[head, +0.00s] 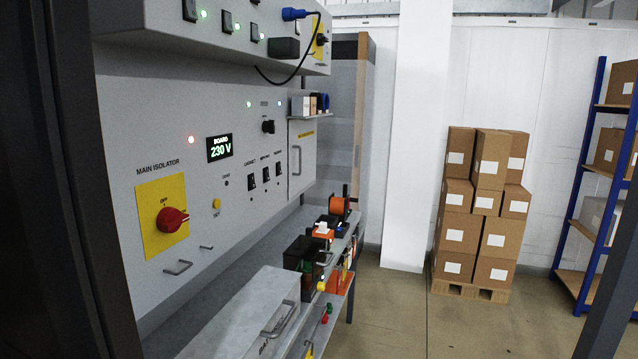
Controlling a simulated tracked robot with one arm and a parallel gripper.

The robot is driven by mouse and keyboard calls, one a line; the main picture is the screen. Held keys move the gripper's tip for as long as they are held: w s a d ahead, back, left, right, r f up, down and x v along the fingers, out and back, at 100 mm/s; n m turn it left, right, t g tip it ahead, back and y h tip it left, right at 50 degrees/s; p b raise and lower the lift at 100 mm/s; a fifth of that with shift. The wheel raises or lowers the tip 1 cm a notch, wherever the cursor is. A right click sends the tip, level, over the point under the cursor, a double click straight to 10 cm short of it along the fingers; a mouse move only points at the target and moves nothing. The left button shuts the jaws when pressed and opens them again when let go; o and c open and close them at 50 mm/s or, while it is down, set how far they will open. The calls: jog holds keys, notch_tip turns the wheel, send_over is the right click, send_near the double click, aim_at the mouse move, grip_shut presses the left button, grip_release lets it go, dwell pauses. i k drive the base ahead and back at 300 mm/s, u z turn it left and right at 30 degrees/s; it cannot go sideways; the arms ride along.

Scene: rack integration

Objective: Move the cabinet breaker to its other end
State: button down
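The cabinet breaker (252,182) is a small black switch on the grey wall panel, under a small label that appears to read CABINET. It is the leftmost of three similar black switches in a row. It is too small to tell for certain which end its lever is at. No part of my gripper can be made out in the head view, so its distance from the breaker and its state do not show.
The panel also carries the red main isolator knob (172,219) and a lit display (220,147). A bench (240,280) with a grey box and parts runs below. Dark posts stand at both picture edges. Stacked cartons (478,235) stand behind open floor.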

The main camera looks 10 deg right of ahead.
aim_at(251, 178)
jog(key=z, duration=0.6)
jog(key=i, duration=1.25)
jog(key=z, duration=0.3)
jog(key=i, duration=1.25)
jog(key=u, duration=0.85)
jog(key=i, duration=0.9)
jog(key=u, duration=0.5)
